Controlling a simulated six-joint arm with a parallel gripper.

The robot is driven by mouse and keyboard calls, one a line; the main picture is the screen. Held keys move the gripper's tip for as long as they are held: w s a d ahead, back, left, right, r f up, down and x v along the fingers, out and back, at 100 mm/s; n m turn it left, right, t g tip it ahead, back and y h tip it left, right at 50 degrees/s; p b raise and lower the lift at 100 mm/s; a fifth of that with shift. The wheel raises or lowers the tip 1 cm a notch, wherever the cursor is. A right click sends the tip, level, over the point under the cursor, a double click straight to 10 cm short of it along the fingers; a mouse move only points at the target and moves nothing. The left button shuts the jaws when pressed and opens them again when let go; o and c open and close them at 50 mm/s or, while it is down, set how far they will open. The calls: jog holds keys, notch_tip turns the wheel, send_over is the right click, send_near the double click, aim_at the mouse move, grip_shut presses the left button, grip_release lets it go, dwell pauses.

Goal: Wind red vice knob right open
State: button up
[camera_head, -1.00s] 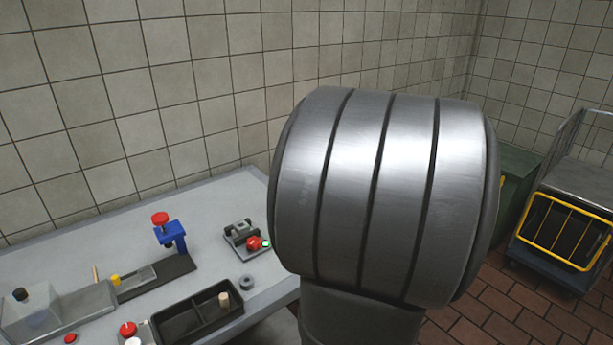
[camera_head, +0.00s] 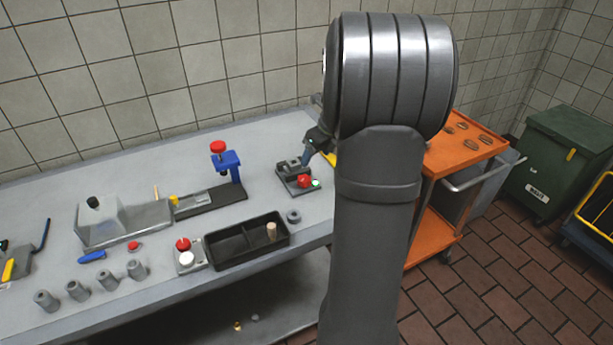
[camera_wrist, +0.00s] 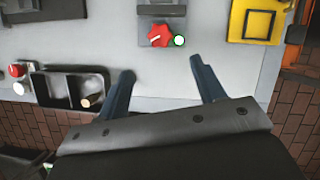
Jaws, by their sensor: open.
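The small grey vice (camera_head: 294,174) stands near the right end of the bench, with its red knob (camera_head: 304,181) on the front side. A small green-white light (camera_head: 316,183) is beside the knob. In the wrist view the red knob (camera_wrist: 160,34) has a lobed shape with a pale mark and lies beyond my fingertips, between their lines. My gripper (camera_wrist: 163,78) is open and empty, apart from the knob. In the head view my arm stands right of the vice, and only part of the gripper shows at its left edge.
A black two-compartment tray (camera_head: 246,239) holding a tan peg sits at the bench front, near a grey ring (camera_head: 293,216). A blue clamp with a red top (camera_head: 226,160) stands left of the vice. An orange cart (camera_head: 460,150) is to the right.

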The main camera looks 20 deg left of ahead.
aim_at(305, 179)
jog(key=x, duration=1.2)
jog(key=shift+d, duration=0.1)
jog(key=c, duration=1)
